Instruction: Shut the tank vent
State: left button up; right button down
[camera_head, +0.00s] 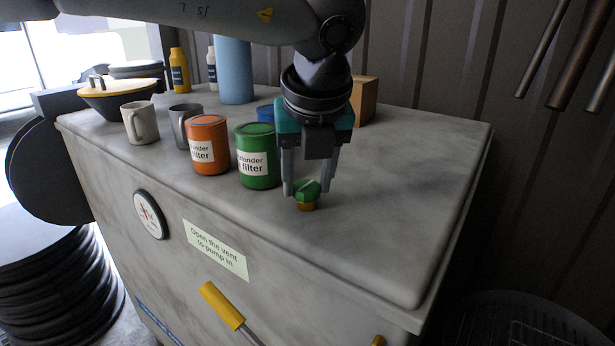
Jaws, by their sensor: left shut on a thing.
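The tank (400,230) is a large grey box with a flat, stained top. The vent (307,194) is a small green cap on a brass-coloured base, on the tank top near its front edge. My left gripper (307,186) comes down from above with its fingers on either side of the green cap and is shut on it. A label (216,250) on the tank front reads "Open the vent to pump in". My right gripper is not in view.
A green filter can (257,157) stands close left of my gripper, with an orange can (208,146) beside it. Mugs, bottles and a blue cylinder (233,72) stand further back left. A wooden block (364,100) is behind the gripper. The tank top's right side is clear. A yellow-handled lever (222,305) is on the front.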

pick_arm(q)
grip_shut()
